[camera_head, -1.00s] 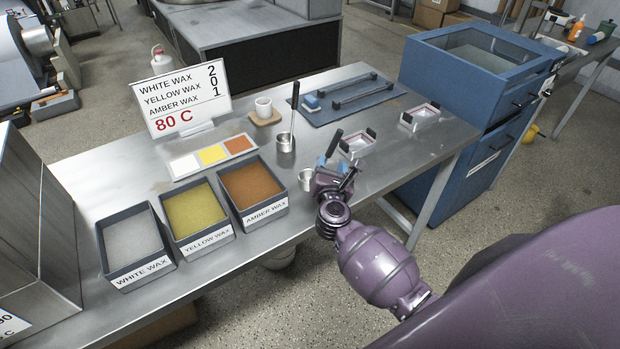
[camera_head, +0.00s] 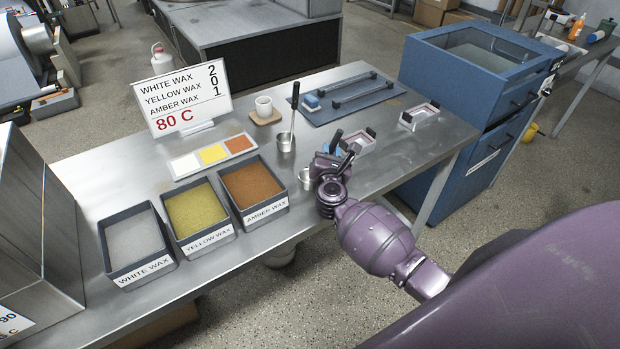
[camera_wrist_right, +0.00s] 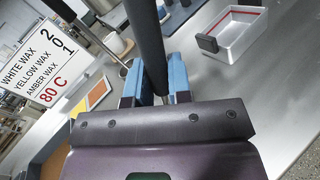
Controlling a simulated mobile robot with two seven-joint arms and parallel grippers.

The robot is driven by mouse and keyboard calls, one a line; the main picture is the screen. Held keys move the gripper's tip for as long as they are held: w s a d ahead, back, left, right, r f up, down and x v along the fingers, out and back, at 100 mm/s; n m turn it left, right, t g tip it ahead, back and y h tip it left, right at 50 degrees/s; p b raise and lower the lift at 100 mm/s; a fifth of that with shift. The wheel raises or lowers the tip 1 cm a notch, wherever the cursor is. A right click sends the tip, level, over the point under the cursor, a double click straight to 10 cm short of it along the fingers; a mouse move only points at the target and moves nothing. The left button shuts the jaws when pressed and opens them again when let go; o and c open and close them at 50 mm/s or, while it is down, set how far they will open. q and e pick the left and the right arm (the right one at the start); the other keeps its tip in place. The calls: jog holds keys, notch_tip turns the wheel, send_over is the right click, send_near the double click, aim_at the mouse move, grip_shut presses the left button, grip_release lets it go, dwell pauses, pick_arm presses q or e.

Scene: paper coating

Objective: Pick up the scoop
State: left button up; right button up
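The scoop has a dark handle (camera_head: 336,138) that slants up beside my right gripper (camera_head: 330,160). A small metal cup (camera_head: 306,179) on the table, left of the gripper, looks like its bowl; the joint is hidden by the gripper. In the right wrist view the dark handle (camera_wrist_right: 149,45) passes between the two blue fingers (camera_wrist_right: 160,82), with no clear gap on either side, so the gripper looks shut on it. The cup appears still at table height. My left gripper is in neither view.
A second long-handled ladle stands in a metal cup (camera_head: 286,144) just behind. White, yellow and amber wax trays (camera_head: 265,212) line the left front. A wax sign (camera_head: 185,98) and a blue-grey mat (camera_head: 322,118) are farther back.

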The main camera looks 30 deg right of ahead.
grip_shut()
jog(key=shift+r, duration=0.1)
jog(key=shift+r, duration=0.35)
pick_arm(q)
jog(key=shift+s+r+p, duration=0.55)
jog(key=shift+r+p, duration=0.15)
jog(key=shift+p, duration=0.8)
pick_arm(e)
notch_tip(320, 180, up, 19)
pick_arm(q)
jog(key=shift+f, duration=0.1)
pick_arm(e)
jog(key=shift+a, duration=0.1)
